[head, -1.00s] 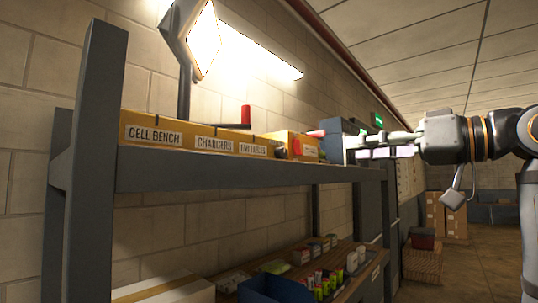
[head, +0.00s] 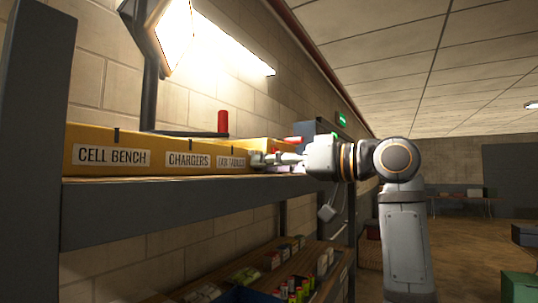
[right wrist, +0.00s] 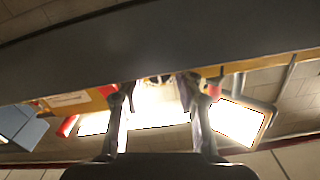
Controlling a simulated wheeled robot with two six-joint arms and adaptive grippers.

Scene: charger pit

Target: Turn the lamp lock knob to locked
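A yellow panel (head: 140,138) runs along the top of the grey shelf, with labels reading CELL BENCH, CHARGERS and a third too blurred to read. My right gripper (head: 260,159) is in front of the panel's right end, beside the third label. In the right wrist view my right gripper (right wrist: 158,88) has its two fingers spread apart. A small dark round part, likely the knob (right wrist: 156,78), shows beyond the fingertips, between them; contact cannot be told. In the head view the gripper hides it. The lit lamp (head: 168,32) stands above left. My left gripper is out of view.
A red upright handle (head: 223,122) rises behind the panel. The grey shelf edge (head: 160,205) runs just below the panel and fills much of the right wrist view. A lower shelf (head: 280,264) holds small coloured items. Open floor lies to the right.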

